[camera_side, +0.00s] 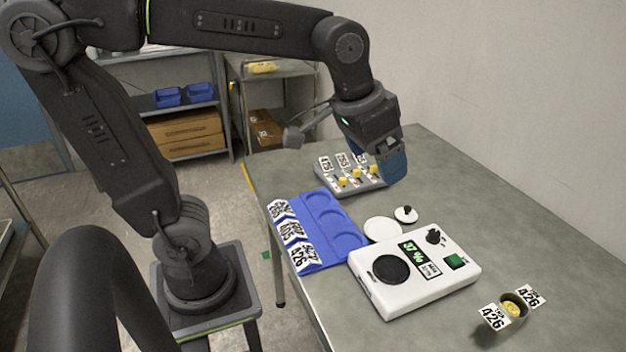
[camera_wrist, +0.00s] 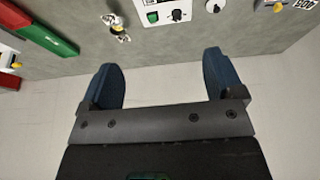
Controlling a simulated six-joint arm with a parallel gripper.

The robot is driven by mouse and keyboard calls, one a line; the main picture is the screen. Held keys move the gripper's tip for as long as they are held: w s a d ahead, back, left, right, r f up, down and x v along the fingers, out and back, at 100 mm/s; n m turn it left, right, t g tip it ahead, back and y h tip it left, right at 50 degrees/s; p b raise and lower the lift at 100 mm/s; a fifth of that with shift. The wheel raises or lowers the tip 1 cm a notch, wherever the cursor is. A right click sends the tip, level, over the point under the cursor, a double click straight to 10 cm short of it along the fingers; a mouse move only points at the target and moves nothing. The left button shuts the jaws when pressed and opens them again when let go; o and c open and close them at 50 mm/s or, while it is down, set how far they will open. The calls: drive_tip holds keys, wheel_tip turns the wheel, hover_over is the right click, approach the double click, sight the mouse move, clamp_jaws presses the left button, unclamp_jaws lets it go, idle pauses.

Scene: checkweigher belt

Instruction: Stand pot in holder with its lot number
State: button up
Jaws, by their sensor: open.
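The pot (camera_side: 513,306) is a small dark round pot with a yellow top, standing upright at the front right of the table. White tags reading 426 show on both sides of it. The blue holder (camera_side: 331,224) has three round recesses, all empty. A slanted white label stands beside each recess; the nearest (camera_side: 305,255) reads 426, the middle seems to read 405, and the far one is hard to read. My gripper (camera_side: 393,168) hangs over the far part of the table, well away from pot and holder. In the wrist view my gripper (camera_wrist: 160,65) is open and empty.
A white weighing unit (camera_side: 455,272) with a black round plate stands between holder and pot. A white disc (camera_side: 383,230) and a small black-knobbed white piece (camera_side: 406,214) lie behind it. A grey panel (camera_side: 337,186) with yellow knobs and number cards stands near my gripper.

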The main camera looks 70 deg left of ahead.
drive_tip(key=s+a+f+t, duration=0.1)
drive_tip(key=s+f, duration=0.3)
drive_tip(key=s, duration=0.5)
drive_tip(key=shift+a+f, duration=0.2)
drive_tip(key=shift+a, duration=0.65)
